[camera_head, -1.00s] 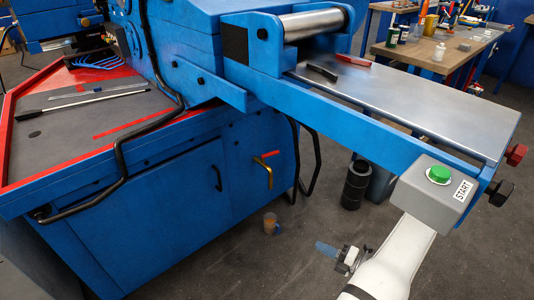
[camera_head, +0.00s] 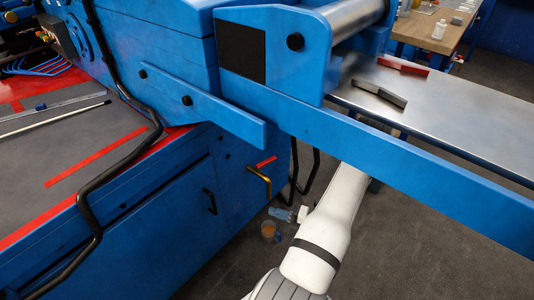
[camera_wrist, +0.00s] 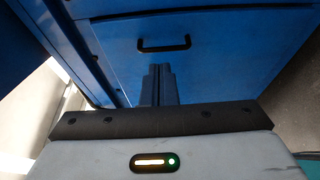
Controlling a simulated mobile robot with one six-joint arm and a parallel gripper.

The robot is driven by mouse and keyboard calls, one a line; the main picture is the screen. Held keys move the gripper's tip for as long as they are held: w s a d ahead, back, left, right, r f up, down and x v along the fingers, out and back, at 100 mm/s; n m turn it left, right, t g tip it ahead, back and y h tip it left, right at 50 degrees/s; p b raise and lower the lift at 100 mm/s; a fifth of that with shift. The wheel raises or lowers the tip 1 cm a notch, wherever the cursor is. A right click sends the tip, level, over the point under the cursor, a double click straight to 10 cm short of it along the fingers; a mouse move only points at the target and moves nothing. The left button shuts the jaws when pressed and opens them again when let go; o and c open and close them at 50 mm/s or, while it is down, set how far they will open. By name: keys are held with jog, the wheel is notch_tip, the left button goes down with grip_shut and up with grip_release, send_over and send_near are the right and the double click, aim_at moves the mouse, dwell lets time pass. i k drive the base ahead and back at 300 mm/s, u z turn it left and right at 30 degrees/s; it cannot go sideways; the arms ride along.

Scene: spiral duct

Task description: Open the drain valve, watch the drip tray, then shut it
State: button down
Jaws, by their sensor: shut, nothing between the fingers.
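The drain valve is a brass bent pipe (camera_head: 264,182) with a red lever (camera_head: 266,162) on the blue cabinet's side. The lever sticks out sideways to the right, roughly level. A small clear cup with amber contents (camera_head: 269,232) stands on the floor below; I see no flat drip tray. My gripper (camera_head: 273,211) is low, just above the cup in the picture and below the valve, apart from the valve. In the wrist view its fingers (camera_wrist: 158,72) are together and empty, pointing at the cabinet front. The valve does not show in the wrist view.
The blue cabinet door has a black handle (camera_head: 210,201), also seen in the wrist view (camera_wrist: 164,46). A blue rail (camera_head: 400,160) and a steel table (camera_head: 450,110) pass above my arm. Black hoses (camera_head: 298,170) hang behind the valve. Grey floor (camera_head: 410,255) is open at right.

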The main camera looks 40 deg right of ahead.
aim_at(269, 161)
jog(key=z, duration=0.25)
jog(key=i, duration=0.6)
jog(key=z, duration=0.5)
jog(key=k, duration=0.75)
jog(key=z, duration=0.2)
jog(key=i, duration=0.75)
jog(key=u, duration=0.05)
